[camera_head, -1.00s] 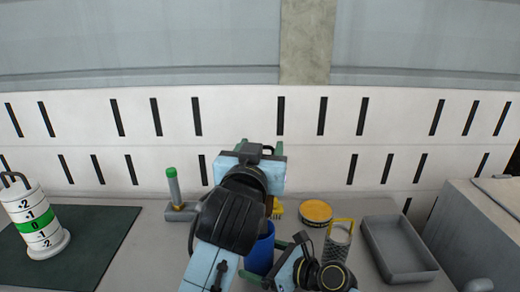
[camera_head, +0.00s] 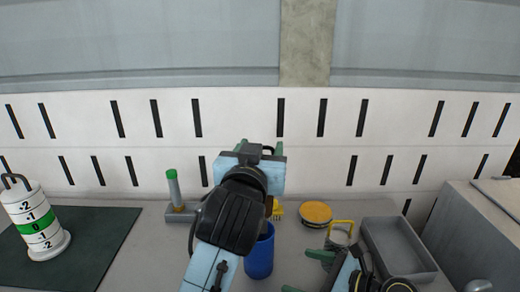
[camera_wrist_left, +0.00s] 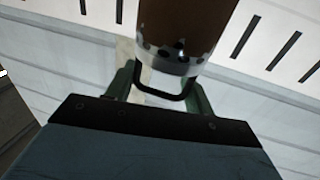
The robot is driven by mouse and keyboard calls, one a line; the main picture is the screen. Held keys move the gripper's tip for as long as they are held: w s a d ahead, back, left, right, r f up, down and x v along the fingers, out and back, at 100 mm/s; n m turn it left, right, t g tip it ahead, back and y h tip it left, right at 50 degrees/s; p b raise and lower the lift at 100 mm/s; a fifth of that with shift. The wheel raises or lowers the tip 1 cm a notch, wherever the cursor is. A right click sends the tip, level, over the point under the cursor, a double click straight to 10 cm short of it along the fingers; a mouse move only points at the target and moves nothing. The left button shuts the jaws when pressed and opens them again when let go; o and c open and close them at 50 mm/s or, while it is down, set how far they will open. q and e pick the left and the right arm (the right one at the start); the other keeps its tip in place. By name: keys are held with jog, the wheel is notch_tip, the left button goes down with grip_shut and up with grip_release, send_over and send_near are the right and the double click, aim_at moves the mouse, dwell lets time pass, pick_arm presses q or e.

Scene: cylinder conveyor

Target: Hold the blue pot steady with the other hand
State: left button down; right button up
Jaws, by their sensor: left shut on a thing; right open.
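The blue pot (camera_head: 260,258) stands upright on the grey table, partly hidden by my left arm. My left gripper (camera_head: 262,150) is above and behind it, mostly hidden by its own wrist. In the left wrist view, its green fingers are shut on the dark loop handle of a brown cylinder (camera_wrist_left: 185,25) with a pale, dark-spotted end. In the head view I cannot clearly tell where that cylinder sits relative to the pot. My right gripper (camera_head: 298,272) is open and empty, low to the right of the pot and apart from it.
A mesh cylinder with a yellow handle (camera_head: 341,233) stands beyond my right gripper, near a round yellow-topped tin (camera_head: 316,212) and a grey tray (camera_head: 410,271). A green-topped post (camera_head: 173,188) and a white numbered cylinder (camera_head: 40,228) on a dark mat (camera_head: 108,235) are left.

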pick_arm(q)
jog(key=shift+r+p, duration=2.35)
jog(key=shift+r, duration=0.05)
jog(key=shift+f, duration=0.1)
